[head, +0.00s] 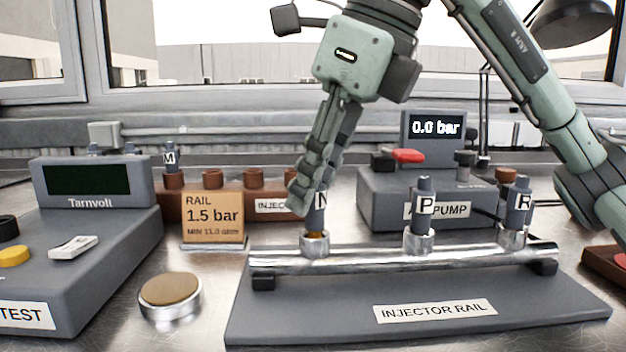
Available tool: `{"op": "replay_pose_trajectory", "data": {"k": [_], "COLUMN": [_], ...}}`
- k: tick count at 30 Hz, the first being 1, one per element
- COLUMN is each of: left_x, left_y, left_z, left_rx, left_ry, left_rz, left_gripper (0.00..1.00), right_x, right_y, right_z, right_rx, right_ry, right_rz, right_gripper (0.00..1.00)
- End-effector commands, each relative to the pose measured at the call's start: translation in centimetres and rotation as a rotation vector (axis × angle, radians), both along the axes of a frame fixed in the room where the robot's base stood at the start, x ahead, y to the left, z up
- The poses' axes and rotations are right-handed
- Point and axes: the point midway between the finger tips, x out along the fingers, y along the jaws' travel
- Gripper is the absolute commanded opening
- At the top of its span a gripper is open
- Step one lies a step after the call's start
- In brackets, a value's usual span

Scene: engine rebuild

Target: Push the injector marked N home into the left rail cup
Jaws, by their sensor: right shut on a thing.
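The injector marked N (321,201) stands about upright at the left cup (314,245) of the injector rail (400,258). A thin amber band shows between its body and the cup's rim, so its lower end is at or in the cup mouth. How deep it sits I cannot tell. My right gripper (304,198) reaches down from above and is shut on this injector, hiding its upper part and left side. Injector P (425,205) stands in the middle cup and injector R (518,205) in the right cup. My left gripper is out of view.
Behind stands a brown injector rack (232,203) with injector M (171,160) in it. A card reading 1.5 bar (213,217) is left of the rail. The pump (385,200) behind right reads 0.0 bar. A test box (95,240) and round tan-topped button (170,290) are at left.

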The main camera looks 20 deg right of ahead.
Motion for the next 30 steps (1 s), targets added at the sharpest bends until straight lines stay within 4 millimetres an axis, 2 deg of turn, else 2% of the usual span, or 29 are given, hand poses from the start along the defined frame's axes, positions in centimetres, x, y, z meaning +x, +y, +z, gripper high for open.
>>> {"op": "replay_pose_trajectory", "data": {"k": [5, 6, 12, 26, 30], "left_x": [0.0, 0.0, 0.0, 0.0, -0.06], "left_y": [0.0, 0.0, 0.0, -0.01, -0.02], "left_z": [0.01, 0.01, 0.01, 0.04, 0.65], "left_rx": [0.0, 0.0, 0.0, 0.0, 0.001], "left_ry": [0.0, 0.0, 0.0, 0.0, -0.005], "left_rz": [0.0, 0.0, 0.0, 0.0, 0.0], "left_gripper": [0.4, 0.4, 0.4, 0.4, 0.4], "right_x": [-0.01, -0.01, 0.0, 0.0, 0.0], "right_y": [0.0, 0.0, -0.01, -0.01, 0.0], "right_z": [-0.04, -0.04, -0.04, -0.04, -0.02], "right_rx": [-0.001, -0.001, -0.001, -0.001, -0.001], "right_ry": [0.001, 0.001, 0.001, 0.001, 0.001], "right_rz": [0.0, 0.0, 0.0, 0.0, 0.0], "right_gripper": [0.0, 0.2, 0.43, 0.43, 0.43]}}
